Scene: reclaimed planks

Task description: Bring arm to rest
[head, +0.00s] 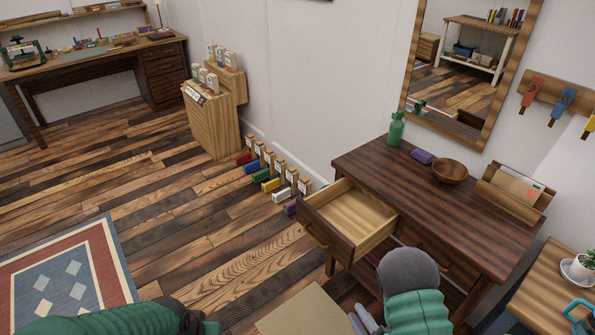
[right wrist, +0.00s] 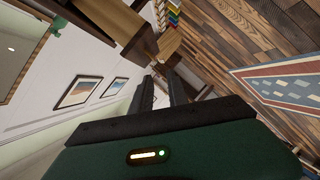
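My right arm reaches in at the bottom of the head view, in front of the dark wooden console table (head: 440,210). Its right gripper (head: 366,321) shows grey fingers at the lower edge, below the open drawer. In the right wrist view the two dark fingers (right wrist: 161,90) stand apart with nothing between them. My left arm (head: 120,320) lies along the bottom left of the head view. Its fingers do not show.
The console's pale drawer (head: 352,212) is pulled out and looks empty. A light wooden surface (head: 303,312) lies left of my right gripper. The floor's middle is clear.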

